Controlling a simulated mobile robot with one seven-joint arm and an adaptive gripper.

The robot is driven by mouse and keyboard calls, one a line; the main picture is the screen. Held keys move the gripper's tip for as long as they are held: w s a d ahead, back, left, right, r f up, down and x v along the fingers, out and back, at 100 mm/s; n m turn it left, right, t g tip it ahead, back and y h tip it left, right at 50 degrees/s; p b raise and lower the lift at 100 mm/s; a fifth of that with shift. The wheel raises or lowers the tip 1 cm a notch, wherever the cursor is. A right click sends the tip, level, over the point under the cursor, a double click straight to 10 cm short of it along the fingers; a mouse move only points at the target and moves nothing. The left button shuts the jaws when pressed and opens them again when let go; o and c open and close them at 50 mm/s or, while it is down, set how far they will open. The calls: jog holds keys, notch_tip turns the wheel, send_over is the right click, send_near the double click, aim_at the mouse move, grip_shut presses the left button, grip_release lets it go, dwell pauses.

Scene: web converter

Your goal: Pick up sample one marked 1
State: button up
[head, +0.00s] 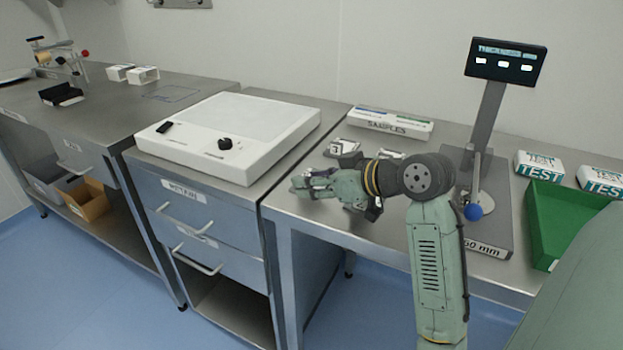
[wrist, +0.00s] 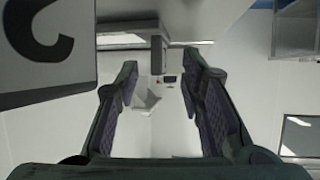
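My gripper (head: 304,183) is at the front left edge of the right-hand steel bench, pointing left. In the wrist view its two fingers (wrist: 160,90) stand apart, with nothing held between them. A pale card with a dark mark (head: 343,147) lies on the bench behind my gripper; its mark is too small to read. Another pale item (head: 391,154) lies to its right, partly hidden by my arm. In the wrist view a white card with a large dark character like a 2 (wrist: 45,45) fills the upper left, outside the fingers. I cannot make out a 1.
A white SAMPLES box (head: 390,123) stands at the back of the bench. A thickness gauge (head: 490,185) with a display is right of my arm, beside a green tray (head: 560,220) and TEST boxes (head: 540,165). A white light box (head: 230,135) stands on the left cabinet.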

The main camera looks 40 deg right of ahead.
jog(key=shift+w+a+f+p, duration=0.15)
jog(key=shift+w+p, duration=0.05)
jog(key=shift+w, duration=0.45)
jog(key=shift+w+a+f+p, duration=0.1)
jog(key=shift+w+p, duration=0.1)
jog(key=shift+w, duration=0.4)
jog(key=shift+w+a+f, duration=0.1)
jog(key=shift+w+f, duration=0.25)
jog(key=shift+w, duration=0.1)
grip_shut()
